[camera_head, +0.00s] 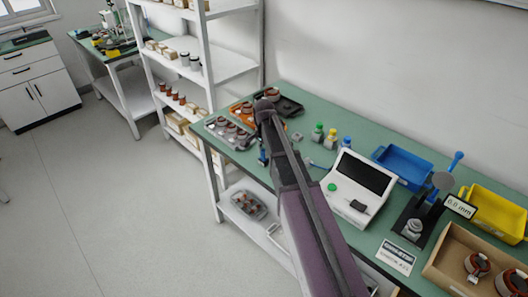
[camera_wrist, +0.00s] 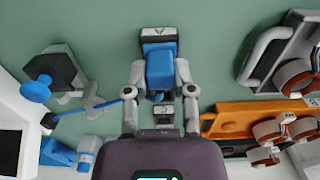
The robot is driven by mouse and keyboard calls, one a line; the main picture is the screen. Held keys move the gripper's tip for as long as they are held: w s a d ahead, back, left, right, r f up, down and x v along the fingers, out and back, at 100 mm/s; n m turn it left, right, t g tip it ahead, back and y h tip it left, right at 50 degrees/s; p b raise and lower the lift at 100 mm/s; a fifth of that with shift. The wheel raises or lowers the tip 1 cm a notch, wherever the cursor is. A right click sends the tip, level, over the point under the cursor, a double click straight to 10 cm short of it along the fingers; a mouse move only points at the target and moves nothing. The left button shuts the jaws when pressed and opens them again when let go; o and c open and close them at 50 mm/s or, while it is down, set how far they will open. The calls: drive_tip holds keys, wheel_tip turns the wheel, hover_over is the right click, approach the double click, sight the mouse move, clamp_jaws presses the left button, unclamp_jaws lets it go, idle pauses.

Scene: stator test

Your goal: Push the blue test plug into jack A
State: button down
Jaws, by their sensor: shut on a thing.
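In the wrist view my gripper (camera_wrist: 160,88) is shut on the blue test plug (camera_wrist: 160,70), with a finger on each side. A dark piece with a pale marked face (camera_wrist: 160,34) shows just beyond the plug; I cannot tell whether they touch. A blue lead (camera_wrist: 75,112) runs from near the white tester (camera_wrist: 12,110) towards my left finger. In the head view the tester (camera_head: 352,187), with dark screen and green button, stands right of my arm. A small blue part (camera_head: 262,157) shows beside my arm at the bench's front edge. I cannot make out jack A.
An orange tray (camera_wrist: 235,118) and a grey tray (camera_wrist: 262,55) with copper-coloured parts lie on the right in the wrist view. A dark block with a blue knob (camera_wrist: 35,90) stands left. Small bottles (camera_head: 331,138), a blue bin (camera_head: 402,165) and a yellow bin (camera_head: 497,213) line the bench.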

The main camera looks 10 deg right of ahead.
drive_tip(key=shift+c, duration=1.9)
unclamp_jaws()
drive_tip(key=shift+r, duration=0.1)
